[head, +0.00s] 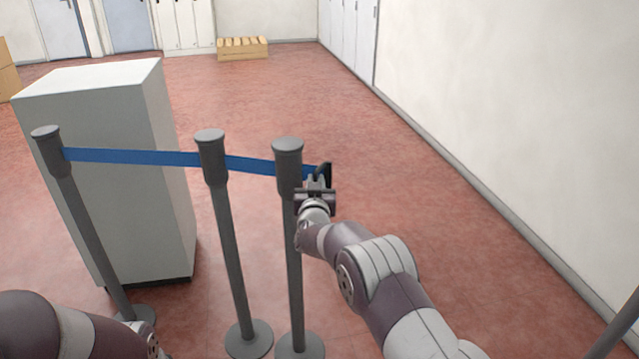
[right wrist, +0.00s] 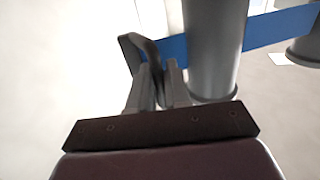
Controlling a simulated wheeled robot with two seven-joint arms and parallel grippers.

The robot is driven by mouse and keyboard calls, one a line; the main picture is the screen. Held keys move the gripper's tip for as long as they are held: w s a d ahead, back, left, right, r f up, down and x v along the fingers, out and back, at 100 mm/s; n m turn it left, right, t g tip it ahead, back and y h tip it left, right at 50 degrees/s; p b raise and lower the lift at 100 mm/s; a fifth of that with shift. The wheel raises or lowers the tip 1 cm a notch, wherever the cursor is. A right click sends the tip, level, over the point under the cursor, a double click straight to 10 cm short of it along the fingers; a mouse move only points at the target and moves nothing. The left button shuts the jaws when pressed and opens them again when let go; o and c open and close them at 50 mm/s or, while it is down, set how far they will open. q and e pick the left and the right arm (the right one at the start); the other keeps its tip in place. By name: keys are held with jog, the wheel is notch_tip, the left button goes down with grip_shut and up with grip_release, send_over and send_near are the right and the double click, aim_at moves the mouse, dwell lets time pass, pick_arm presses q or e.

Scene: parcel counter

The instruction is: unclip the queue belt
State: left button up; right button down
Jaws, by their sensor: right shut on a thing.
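The blue queue belt (head: 132,156) runs from the left post (head: 46,135) past the middle post (head: 211,140) and behind the near right post (head: 288,150). It ends at a dark clip (head: 325,170) just right of that post. My right gripper (head: 317,184) is shut on the clip. In the right wrist view, the clip (right wrist: 133,50) sits at the fingertips (right wrist: 156,85), with belt (right wrist: 172,49) showing between it and the post (right wrist: 214,50). The clip looks apart from this post. My left gripper is not in view.
A pale grey cabinet (head: 85,110) stands behind the left and middle posts. Another dark pole (head: 617,333) is cut off at the lower right corner. The red floor right of the posts is clear up to the wall.

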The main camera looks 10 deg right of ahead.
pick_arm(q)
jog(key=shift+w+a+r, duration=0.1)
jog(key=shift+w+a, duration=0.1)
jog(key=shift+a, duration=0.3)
pick_arm(e)
jog(key=shift+w+a+f, duration=0.1)
jog(key=shift+w+a, duration=0.15)
jog(key=shift+a, duration=0.45)
jog(key=c, duration=1.3)
grip_release()
jog(key=shift+o, duration=0.2)
pick_arm(q)
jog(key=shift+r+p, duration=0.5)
jog(key=shift+p, duration=0.1)
pick_arm(e)
jog(key=s+a, duration=0.2)
jog(key=s, duration=1)
jog(key=shift+s, duration=0.3)
